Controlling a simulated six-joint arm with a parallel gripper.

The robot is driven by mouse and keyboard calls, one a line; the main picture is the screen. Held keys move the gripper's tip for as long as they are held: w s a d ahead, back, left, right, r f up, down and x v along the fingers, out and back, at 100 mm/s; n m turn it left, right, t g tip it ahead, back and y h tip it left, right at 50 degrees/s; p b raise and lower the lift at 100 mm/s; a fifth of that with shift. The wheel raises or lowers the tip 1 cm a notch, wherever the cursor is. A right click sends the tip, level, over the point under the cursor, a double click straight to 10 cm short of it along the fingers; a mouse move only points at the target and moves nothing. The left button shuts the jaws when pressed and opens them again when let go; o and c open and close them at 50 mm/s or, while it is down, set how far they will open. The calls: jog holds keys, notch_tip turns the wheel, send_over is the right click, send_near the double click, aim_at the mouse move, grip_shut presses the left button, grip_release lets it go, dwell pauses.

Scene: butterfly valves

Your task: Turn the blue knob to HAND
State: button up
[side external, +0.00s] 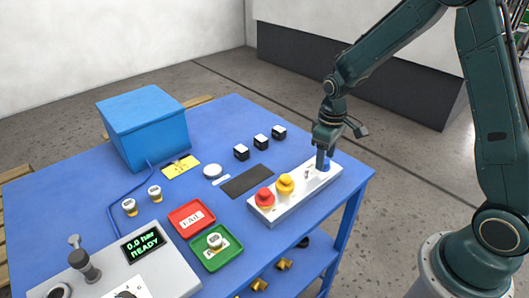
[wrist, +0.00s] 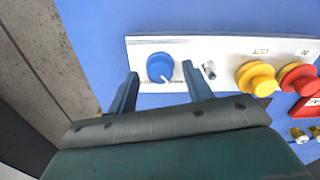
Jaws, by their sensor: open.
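The blue knob (wrist: 160,67) sits at one end of a pale control box (wrist: 222,48), with a white pointer line toward the lower right in the wrist view. The lettering beside it is too small to read. My gripper (wrist: 160,82) is open, its two fingers on either side of the knob in that view. I cannot tell whether they touch it. In the side view my gripper (side external: 322,165) points down over the box's right end, and the knob (side external: 327,164) is partly hidden behind it.
On the same box are a small metal switch (wrist: 209,70), a yellow button (wrist: 257,78) and a red button (wrist: 298,78). The table's right edge is close by.

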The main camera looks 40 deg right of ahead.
aim_at(326, 162)
notch_tip(326, 162, up, 13)
dwell(0.6)
jog(key=s+a+r+t, duration=0.2)
jog(key=s+r, duration=0.1)
jog(key=s, duration=0.4)
jog(key=s+a+r+m+t, duration=0.1)
jog(key=s+a+r, duration=0.1)
jog(key=s, duration=0.5)
jog(key=s+a+r+m+t, duration=0.1)
jog(key=s+a+r+t, duration=0.1)
jog(key=s, duration=0.6)
jog(key=shift+r+t, duration=0.3)
jog(key=shift+r, duration=0.6)
jog(key=shift+a, duration=0.1)
